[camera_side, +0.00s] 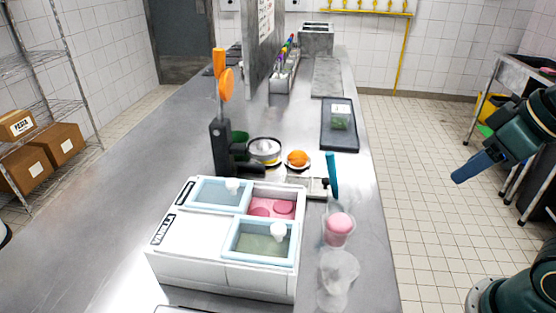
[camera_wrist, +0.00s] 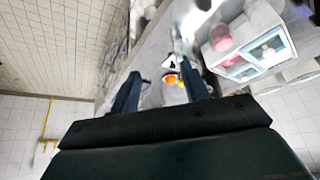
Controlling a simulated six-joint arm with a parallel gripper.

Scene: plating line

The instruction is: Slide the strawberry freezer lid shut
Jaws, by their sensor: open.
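In the side view a white freezer box (camera_side: 190,250) stands on the steel counter. Pink ice cream (camera_side: 272,206) shows uncovered in its back right opening. A blue-framed glass lid with a white knob (camera_side: 218,194) lies to the left of it in the back row. A second such lid (camera_side: 258,243) lies in the front row at the right. The front label reads VANILLA; the back label is too small to read. My gripper (camera_side: 460,176) is off to the right, over the floor, apart from the freezer. In the wrist view my gripper (camera_wrist: 158,64) is open and empty, with the freezer (camera_wrist: 232,62) beyond it at right.
A glass with a pink scoop (camera_side: 338,228) and an empty glass (camera_side: 338,272) stand right of the freezer. A blue-handled tool (camera_side: 332,172), an orange item (camera_side: 297,158), a metal pan (camera_side: 264,149) and a dark tray (camera_side: 327,136) are behind. The counter's left side is clear.

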